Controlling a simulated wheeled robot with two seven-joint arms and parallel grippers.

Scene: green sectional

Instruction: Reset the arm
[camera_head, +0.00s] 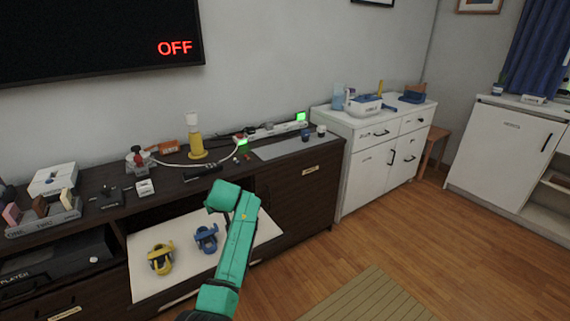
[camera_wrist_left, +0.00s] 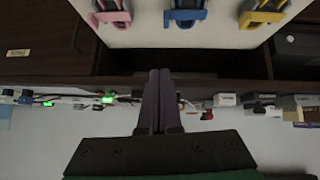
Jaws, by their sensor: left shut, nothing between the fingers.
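My left arm (camera_head: 235,240) is green and reaches up from the bottom of the head view over a pulled-out white board in the dark cabinet. Its fingertips cannot be made out clearly there. In the left wrist view my left gripper (camera_wrist_left: 159,75) has its two dark fingers together, with nothing between them. It points toward the cabinet's front edge, apart from the objects on the board. My right gripper is in neither view.
The white board (camera_head: 150,285) carries a yellow item (camera_head: 160,258) and a blue item (camera_head: 206,238); a pink item (camera_wrist_left: 112,12) shows in the wrist view. The dark cabinet top (camera_head: 100,215) holds a yellow lamp (camera_head: 197,145) and power strips. Wooden floor lies open to the right.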

